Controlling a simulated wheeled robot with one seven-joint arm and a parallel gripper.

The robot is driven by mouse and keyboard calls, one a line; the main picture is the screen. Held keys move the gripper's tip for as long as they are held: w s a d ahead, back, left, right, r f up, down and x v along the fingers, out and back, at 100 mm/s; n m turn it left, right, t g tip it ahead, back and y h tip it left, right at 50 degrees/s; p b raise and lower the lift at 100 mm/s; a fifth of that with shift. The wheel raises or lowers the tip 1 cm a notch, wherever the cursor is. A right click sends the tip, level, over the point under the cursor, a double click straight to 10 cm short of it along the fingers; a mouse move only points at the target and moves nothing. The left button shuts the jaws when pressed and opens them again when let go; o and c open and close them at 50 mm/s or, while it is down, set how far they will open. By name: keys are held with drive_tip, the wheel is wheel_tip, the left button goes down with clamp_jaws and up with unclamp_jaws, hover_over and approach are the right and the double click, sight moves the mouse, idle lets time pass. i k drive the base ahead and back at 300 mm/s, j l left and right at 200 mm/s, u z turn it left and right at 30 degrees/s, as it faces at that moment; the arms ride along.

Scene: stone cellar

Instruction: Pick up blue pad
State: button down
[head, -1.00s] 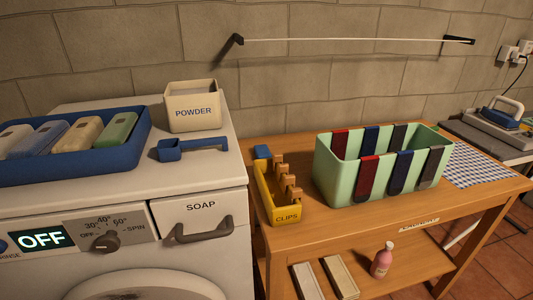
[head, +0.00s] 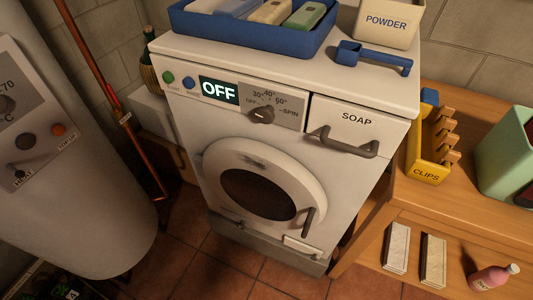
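A pale blue pad (head: 234,7) lies in a dark blue tray (head: 250,42) on top of the white washing machine, partly cut off by the top edge of the head view. A tan pad (head: 270,11) and a green pad (head: 304,15) lie to its right in the same tray. A pale whitish pad (head: 203,5) lies to its left, mostly cut off. My gripper is not in view.
A blue scoop (head: 370,58) and a powder box (head: 387,22) stand right of the tray. The washing machine (head: 265,185) has its round door shut. The yellow clips box (head: 427,172) and a green bin (head: 505,160) stand on the wooden table. A grey tank (head: 80,190) is at left.

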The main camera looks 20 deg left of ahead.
sight(428, 95)
drive_tip(key=u, duration=0.2)
drive_tip(key=i+l+u, duration=0.15)
drive_tip(key=l+u, duration=0.55)
drive_tip(key=l, duration=0.2)
drive_tip(key=i, duration=0.05)
